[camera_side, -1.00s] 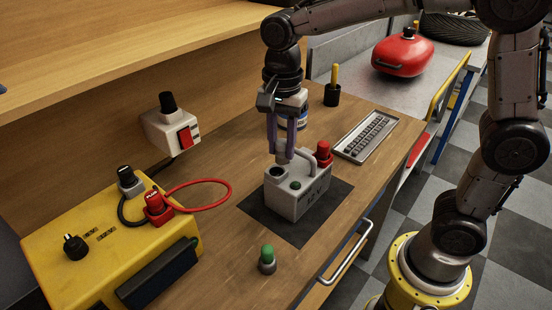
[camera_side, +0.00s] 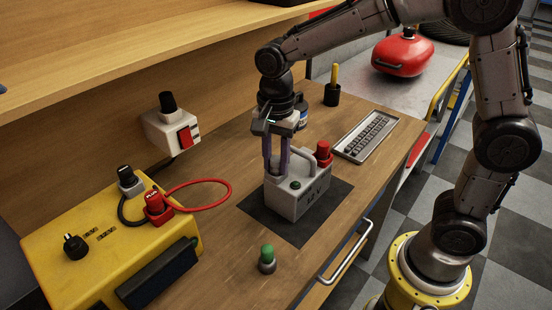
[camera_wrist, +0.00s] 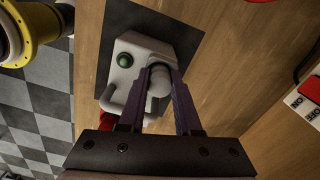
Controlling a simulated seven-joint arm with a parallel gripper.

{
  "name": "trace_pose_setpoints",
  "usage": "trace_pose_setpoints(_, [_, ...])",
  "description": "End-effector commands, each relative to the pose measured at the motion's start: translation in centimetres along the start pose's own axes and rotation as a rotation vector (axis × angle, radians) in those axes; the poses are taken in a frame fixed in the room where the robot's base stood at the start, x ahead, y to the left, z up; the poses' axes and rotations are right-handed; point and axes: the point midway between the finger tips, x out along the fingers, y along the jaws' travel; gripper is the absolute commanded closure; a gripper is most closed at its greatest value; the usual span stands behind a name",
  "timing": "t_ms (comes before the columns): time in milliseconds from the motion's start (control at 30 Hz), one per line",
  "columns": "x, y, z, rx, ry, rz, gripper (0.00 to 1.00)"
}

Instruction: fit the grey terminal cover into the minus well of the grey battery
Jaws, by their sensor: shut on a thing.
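The grey battery (camera_side: 302,197) stands on a dark mat (camera_side: 333,205), with a grey carry handle and a green button on top. It also shows in the wrist view (camera_wrist: 122,78). My gripper (camera_side: 275,172) is at the battery's left end, its purple fingers pointing down over the minus well, which is hidden. In the wrist view my gripper (camera_wrist: 160,72) is shut on the grey terminal cover (camera_wrist: 158,84), a pale round piece between the fingertips.
A green-topped grey piece (camera_side: 267,259) stands on the bench in front. A yellow box (camera_side: 100,250) with cables is at the left, a switch box (camera_side: 172,130) behind, and a keyboard-like tray (camera_side: 366,136) at the right.

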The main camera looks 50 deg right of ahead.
Motion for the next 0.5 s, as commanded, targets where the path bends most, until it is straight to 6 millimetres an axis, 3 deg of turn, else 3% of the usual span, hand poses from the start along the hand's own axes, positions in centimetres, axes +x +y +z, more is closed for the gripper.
trace_pose_setpoints(267, [1.44,0.19,0.01,0.000,-0.001,0.015,1.00])
trace_pose_setpoints(300, [1.46,0.21,0.01,0.000,-0.001,0.015,0.64])
trace_pose_setpoints(433, [1.48,0.28,0.01,0.000,-0.001,0.018,0.40])
trace_pose_setpoints(500, [1.48,0.30,0.00,0.000,-0.001,0.019,0.38])
